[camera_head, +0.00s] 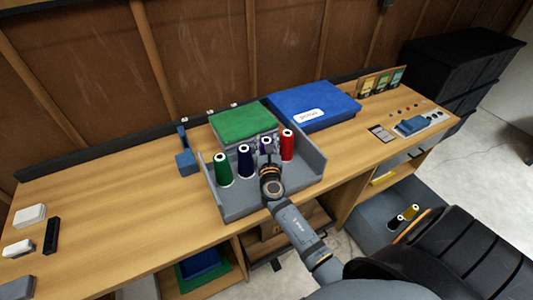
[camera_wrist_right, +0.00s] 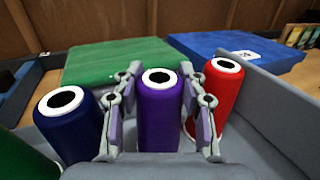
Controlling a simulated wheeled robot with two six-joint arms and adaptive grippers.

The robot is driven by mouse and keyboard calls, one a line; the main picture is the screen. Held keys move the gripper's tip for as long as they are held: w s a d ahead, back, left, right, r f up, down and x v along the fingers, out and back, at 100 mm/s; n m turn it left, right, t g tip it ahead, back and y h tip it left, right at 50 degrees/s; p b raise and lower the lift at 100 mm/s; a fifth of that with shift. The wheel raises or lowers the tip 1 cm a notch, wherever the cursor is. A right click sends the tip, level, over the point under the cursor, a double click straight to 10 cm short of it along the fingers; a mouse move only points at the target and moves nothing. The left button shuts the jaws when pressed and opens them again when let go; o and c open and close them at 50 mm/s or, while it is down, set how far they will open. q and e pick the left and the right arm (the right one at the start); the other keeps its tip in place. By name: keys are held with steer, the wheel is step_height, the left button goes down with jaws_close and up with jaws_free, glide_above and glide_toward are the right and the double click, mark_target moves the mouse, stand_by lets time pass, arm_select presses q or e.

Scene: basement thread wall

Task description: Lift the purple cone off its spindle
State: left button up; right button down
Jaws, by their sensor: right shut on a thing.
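The purple cone (camera_wrist_right: 159,116) with a white top ring stands upright in the middle of the right wrist view. My right gripper (camera_wrist_right: 160,112) has one finger on each side of it and is shut on it. In the head view the purple cone (camera_head: 265,145) is mostly hidden behind my right gripper (camera_head: 268,162). It stands in the row on the grey tray (camera_head: 236,208); its spindle and base are hidden. My left gripper is not in view.
A navy cone (camera_head: 245,161) and a green cone (camera_head: 223,169) stand left of the purple one, a red cone (camera_head: 287,145) close on its right. A green box (camera_head: 243,124) and a blue box (camera_head: 313,105) sit behind. The tray's side wall (camera_head: 306,155) rises at right.

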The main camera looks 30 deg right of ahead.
step_height(320, 180, up, 28)
steer(key=p, duration=0.9)
steer(key=shift+p, duration=0.3)
step_height(320, 180, up, 4)
steer(key=p, duration=0.5)
steer(key=shift+p, duration=0.3)
